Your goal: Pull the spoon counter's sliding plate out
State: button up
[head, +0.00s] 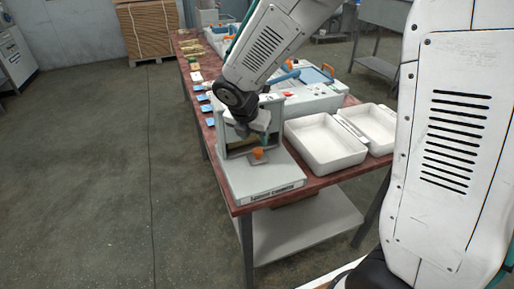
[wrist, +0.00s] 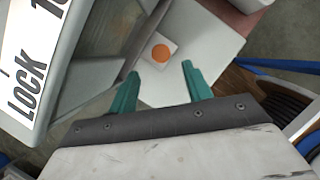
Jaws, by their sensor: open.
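The spoon counter (head: 262,187) is a light grey machine at the near end of the long table. An orange knob (head: 258,153) sits on a small plate low at its front, which I take to be the sliding plate. In the wrist view the orange knob (wrist: 161,53) shows on a pale square piece, beyond and between my fingertips. My gripper (wrist: 160,72) has two green fingers, spread apart and empty, apart from the knob. In the head view my gripper (head: 262,130) is above the counter's front, partly hidden by my wrist.
Two white trays (head: 323,165) stand right of the counter on the reddish table. A larger white machine (head: 310,95) with blue and orange parts stands behind. A panel lettered "LOCK" (wrist: 38,75) is close on the left in the wrist view. Floor left of the table is clear.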

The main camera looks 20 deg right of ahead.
aim_at(258, 150)
jog(key=x, duration=0.7)
grip_shut()
jog(key=shift+s, duration=0.1)
